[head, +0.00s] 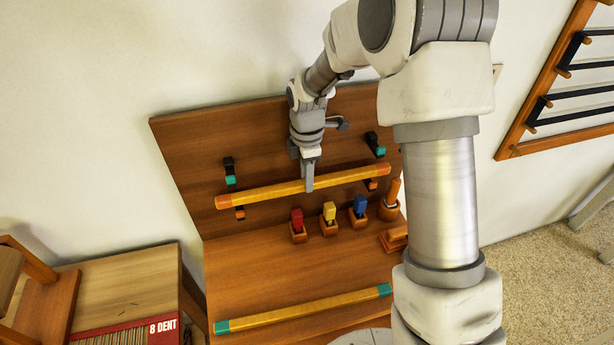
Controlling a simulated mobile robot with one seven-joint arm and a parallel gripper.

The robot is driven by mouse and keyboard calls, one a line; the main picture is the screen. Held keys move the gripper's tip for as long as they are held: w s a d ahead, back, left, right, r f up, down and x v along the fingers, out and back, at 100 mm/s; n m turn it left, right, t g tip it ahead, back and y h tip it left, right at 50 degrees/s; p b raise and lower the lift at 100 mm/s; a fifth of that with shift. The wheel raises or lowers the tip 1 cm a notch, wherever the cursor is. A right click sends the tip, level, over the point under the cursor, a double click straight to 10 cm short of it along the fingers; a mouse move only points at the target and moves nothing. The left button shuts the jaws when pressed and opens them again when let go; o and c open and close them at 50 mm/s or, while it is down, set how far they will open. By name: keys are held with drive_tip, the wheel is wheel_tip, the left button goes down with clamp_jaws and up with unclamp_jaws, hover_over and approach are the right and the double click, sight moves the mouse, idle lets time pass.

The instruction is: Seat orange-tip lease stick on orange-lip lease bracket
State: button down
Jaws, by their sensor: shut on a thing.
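The orange-tip lease stick (268,191) is a long yellow bar with orange ends. My gripper (308,182) is shut on it near its middle. The stick spans the front of the wooden back panel, its right end slightly higher in the picture. The orange-lip lease bracket shows as two supports, one (240,213) just below the stick's left end and one (371,184) just below its right end. I cannot tell whether the stick touches them. The fingers hide a small part of the stick.
Teal-lip bracket supports (230,172) sit higher on the panel (185,150). A teal-tip stick (300,310) lies on the wooden bench (250,275). Red (297,220), yellow (329,212) and blue (360,206) pieces stand in holders below the held stick. My arm hides the bench's right side.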

drive_tip(key=shift+f, duration=0.1)
drive_tip(key=shift+f+b, duration=0.6)
drive_tip(key=shift+f, duration=0.2)
drive_tip(key=c, duration=0.5)
unclamp_jaws()
wheel_tip(320, 180, up, 18)
drive_tip(key=shift+f+p, duration=0.25)
drive_tip(key=shift+p, duration=0.25)
